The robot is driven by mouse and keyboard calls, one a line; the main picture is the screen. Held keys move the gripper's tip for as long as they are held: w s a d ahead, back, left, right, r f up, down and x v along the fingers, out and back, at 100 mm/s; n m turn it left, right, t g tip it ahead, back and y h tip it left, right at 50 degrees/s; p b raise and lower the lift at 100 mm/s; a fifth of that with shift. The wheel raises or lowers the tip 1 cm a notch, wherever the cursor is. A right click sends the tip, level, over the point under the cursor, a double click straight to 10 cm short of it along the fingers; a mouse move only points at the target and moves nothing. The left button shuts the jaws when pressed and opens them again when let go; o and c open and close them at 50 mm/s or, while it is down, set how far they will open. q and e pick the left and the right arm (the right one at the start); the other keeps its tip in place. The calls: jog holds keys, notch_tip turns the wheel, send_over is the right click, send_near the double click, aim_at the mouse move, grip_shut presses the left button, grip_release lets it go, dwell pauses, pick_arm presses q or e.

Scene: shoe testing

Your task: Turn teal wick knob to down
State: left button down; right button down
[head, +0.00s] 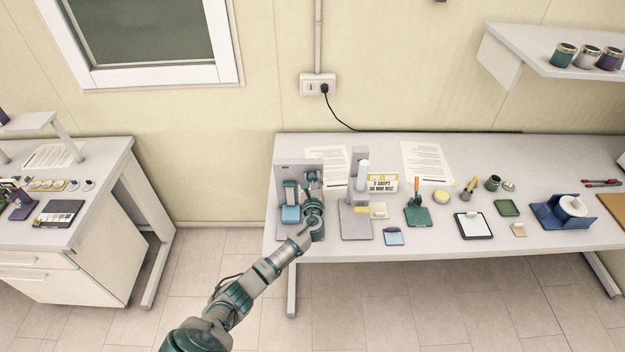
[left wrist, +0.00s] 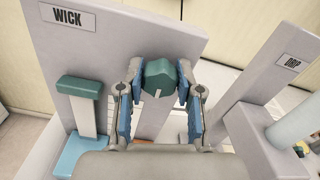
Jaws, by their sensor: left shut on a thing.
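The grey wick panel (left wrist: 135,40) carries a "WICK" label at its upper left in the left wrist view. The teal wick knob (left wrist: 160,76) sits on the panel's face. A pale mark on the knob points toward the bottom of the wrist picture, leaning slightly left. My left gripper (left wrist: 160,82) is shut on the knob, with one blue-padded finger on each side. In the head view, my left gripper (head: 313,205) is at the right part of the wick station (head: 284,170) and hides the knob. My right gripper is not in view.
A teal block on a pale strip (left wrist: 82,88) stands left of the knob, above a blue pad (left wrist: 78,155). Papers and small tools lie along the white bench (head: 470,250).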

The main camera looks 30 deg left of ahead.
pick_arm(q)
jog(key=c, duration=0.9)
grip_release()
jog(key=shift+s+f, duration=0.1)
jog(key=shift+f, duration=0.35)
jog(key=shift+o, duration=0.8)
jog(key=shift+r, duration=0.15)
jog(key=v, duration=1.1)
jog(key=shift+s+d, duration=0.15)
jog(key=shift+s, duration=0.1)
